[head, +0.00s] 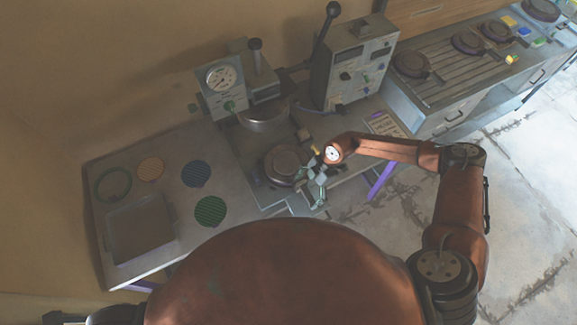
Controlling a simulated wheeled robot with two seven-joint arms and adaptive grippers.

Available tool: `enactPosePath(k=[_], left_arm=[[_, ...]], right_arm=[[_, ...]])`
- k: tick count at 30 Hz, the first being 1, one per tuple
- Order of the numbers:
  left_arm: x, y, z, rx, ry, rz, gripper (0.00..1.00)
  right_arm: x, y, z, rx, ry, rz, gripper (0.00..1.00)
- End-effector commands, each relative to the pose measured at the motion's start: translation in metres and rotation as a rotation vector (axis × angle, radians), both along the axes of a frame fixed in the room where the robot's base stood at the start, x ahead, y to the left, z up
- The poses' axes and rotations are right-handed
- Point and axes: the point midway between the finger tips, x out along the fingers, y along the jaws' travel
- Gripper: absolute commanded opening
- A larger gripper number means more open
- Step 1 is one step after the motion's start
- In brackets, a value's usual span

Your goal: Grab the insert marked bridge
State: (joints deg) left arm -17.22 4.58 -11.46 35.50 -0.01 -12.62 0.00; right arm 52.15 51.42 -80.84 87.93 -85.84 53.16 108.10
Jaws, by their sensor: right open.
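Several flat round discs lie on the left worktop: a green ring (113,184), an orange disc (150,169), a blue disc (195,174) and a green disc (210,211). Dark round pieces with handles (411,64) sit on the ribbed rack at the right. I cannot read a bridge mark on any of them. A dark round piece (283,164) sits at the front of the press. My right gripper (318,192) is open, just to the right of this piece; I cannot tell whether they touch. My left gripper is not in view.
The press with a round gauge (222,79) and a long lever (325,32) stands behind. A grey control box (353,64) is to its right. A shallow square tray (140,226) lies at the front left. A paper card (385,124) lies right of the press.

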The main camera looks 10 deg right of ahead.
Motion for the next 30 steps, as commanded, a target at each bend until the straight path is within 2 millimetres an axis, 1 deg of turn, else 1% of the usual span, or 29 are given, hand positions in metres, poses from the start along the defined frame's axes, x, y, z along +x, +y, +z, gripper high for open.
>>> enactPosePath(k=[2, 30], left_arm=[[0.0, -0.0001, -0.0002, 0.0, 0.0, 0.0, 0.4], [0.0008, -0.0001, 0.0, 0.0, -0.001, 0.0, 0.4]], right_arm=[[0.0, -0.0002, 0.0001, 0.0, 0.0, 0.0, 0.91], [0.001, -0.0002, 0.0007, 0.001, -0.003, -0.001, 0.26]])
